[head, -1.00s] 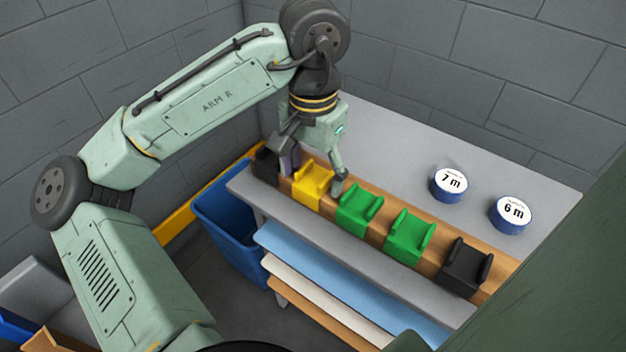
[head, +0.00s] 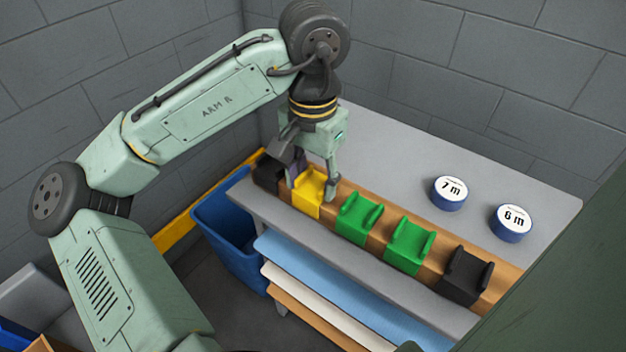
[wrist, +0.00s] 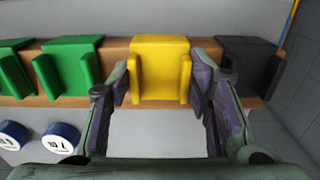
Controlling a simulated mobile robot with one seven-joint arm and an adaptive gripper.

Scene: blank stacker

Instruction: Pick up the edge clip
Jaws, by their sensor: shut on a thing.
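A yellow edge clip (head: 311,181) sits on a wooden rail (head: 383,238) along the bench, between a black clip (head: 267,170) and a green one (head: 358,217). My gripper (head: 312,190) points down over the yellow clip, one finger on each side. In the wrist view the yellow clip (wrist: 160,70) lies between my purple-padded fingers (wrist: 160,90), which are shut on it. The clip still rests on the rail, and its left side is partly hidden by a finger in the head view.
Another green clip (head: 409,246) and a black clip (head: 467,276) stand farther right on the rail. Two round tapes marked 7 m (head: 449,193) and 6 m (head: 511,222) lie on the grey bench. A blue bin (head: 232,240) stands at the bench's left end.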

